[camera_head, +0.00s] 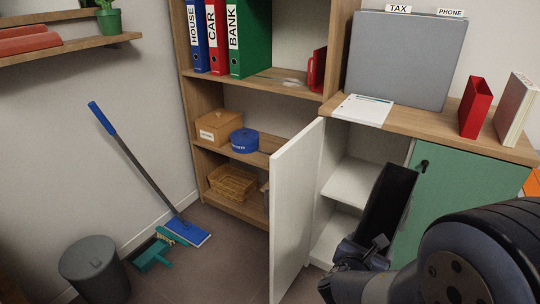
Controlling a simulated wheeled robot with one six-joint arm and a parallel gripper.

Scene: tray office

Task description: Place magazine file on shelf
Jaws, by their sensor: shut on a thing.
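My gripper (372,248) is at the lower right, shut on a tall black box-like thing (390,200) that looks like a magazine file. The black file leans slightly to the right, in front of the open white cabinet compartment; whether it is inside cannot be told. The compartment has a white inner shelf (352,182), partly hidden by the file. A red magazine file (476,107) stands on the cabinet top. The wooden bookcase (262,82) at the back holds several binders and a red holder (317,70) on its upper shelf.
The white cabinet door (296,215) stands open left of the compartment. A green door (455,200) is at right. A grey file box (405,55), paper (362,110) and a book (515,108) are on top. A mop (140,165), brush and bin (93,268) stand at left.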

